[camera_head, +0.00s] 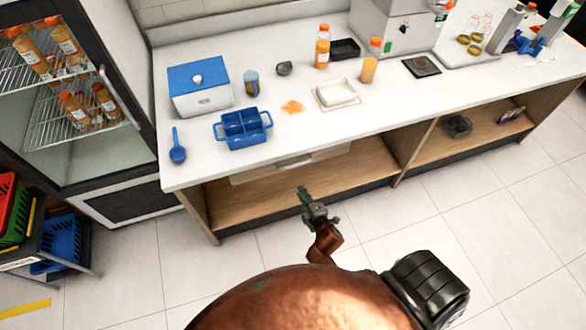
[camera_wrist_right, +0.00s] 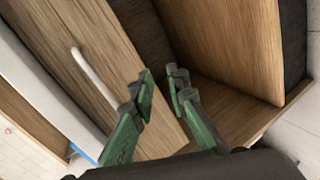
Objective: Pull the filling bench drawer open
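The filling bench drawer (camera_head: 243,178) is a light wood front under the white worktop, with a pale bar handle (camera_head: 295,161). In the right wrist view the drawer front (camera_wrist_right: 85,45) runs diagonally, and its white handle (camera_wrist_right: 95,74) is left of the fingers. My right gripper (camera_head: 304,194) is in front of the bench, below the handle in the picture. In the wrist view the green-sided fingers of the right gripper (camera_wrist_right: 162,80) are apart with nothing between them. The handle is outside the fingers. The worktop hides part of the drawer in the head view. My left gripper is not in view.
The open shelf (camera_head: 260,203) lies below the drawer, with a wooden divider (camera_head: 408,150) to its right. A blue divided tray (camera_head: 243,130) and a blue scoop (camera_head: 177,148) sit near the worktop's front edge. A glass-door fridge (camera_head: 75,90) stands left. Floor before the bench is clear.

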